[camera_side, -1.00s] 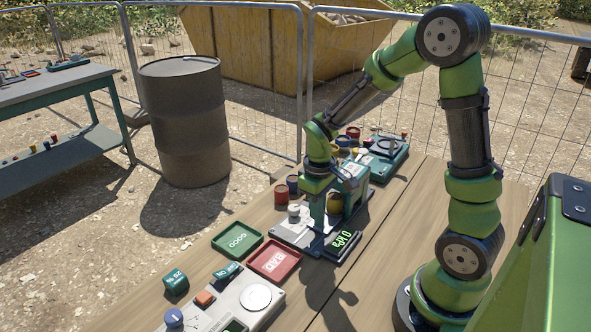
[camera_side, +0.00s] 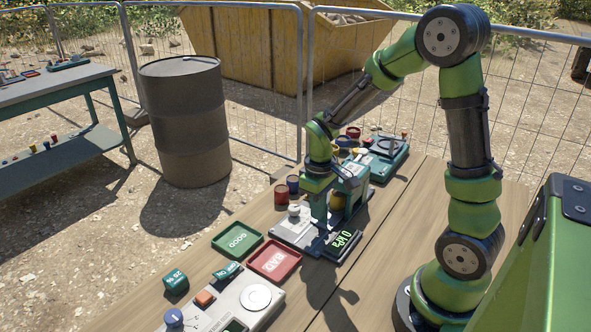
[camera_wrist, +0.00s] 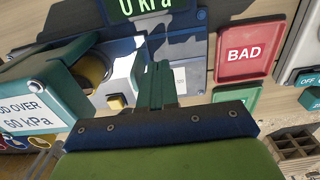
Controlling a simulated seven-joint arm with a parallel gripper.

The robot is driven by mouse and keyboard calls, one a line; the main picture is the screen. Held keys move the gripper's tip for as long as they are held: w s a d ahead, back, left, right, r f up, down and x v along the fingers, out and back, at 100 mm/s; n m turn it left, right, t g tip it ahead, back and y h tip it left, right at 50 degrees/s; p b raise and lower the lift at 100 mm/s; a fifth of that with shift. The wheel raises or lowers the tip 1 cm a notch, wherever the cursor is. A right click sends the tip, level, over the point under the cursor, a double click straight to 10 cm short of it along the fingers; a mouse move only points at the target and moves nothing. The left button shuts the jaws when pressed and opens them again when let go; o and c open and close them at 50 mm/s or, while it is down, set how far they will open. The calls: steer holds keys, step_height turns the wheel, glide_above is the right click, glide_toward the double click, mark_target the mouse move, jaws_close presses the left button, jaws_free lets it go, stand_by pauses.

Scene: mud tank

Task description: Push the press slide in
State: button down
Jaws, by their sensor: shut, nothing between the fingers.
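The press (camera_side: 296,231) sits on the wooden table, with a grey base, a teal housing and a display reading 0 kPa. In the wrist view the display (camera_wrist: 150,6) is at the top. The housing's sign (camera_wrist: 38,112) reads "over 60 kPa", its first word cut off. A yellow-brass cylinder (camera_wrist: 92,68) sits between the housing and a pale block (camera_wrist: 121,82); I cannot tell which part is the slide. My gripper (camera_wrist: 156,72) is shut and empty, fingers down just beside the pale block. Contact is unclear. In the side view my gripper (camera_side: 319,222) hides part of the press.
A red BAD tray (camera_side: 274,260) and green GOOD tray (camera_side: 237,240) lie beside the press. A grey device (camera_side: 226,306) with a round plate is in front. Red and blue cups (camera_side: 282,194) stand behind. Another teal device (camera_side: 388,150) stands at the far end.

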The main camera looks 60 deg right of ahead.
step_height(320, 180, up, 7)
stand_by(0.8)
steer(key=shift+a, duration=0.1)
steer(key=s+a+r+m+t+y, duration=0.2)
steer(key=s+a+r+m+t, duration=0.2)
steer(key=s+a+r+t, duration=0.3)
steer(key=s+a+r, duration=0.1)
steer(key=a+r, duration=0.2)
steer(key=r, duration=0.1)
steer(key=shift+s+r, duration=0.2)
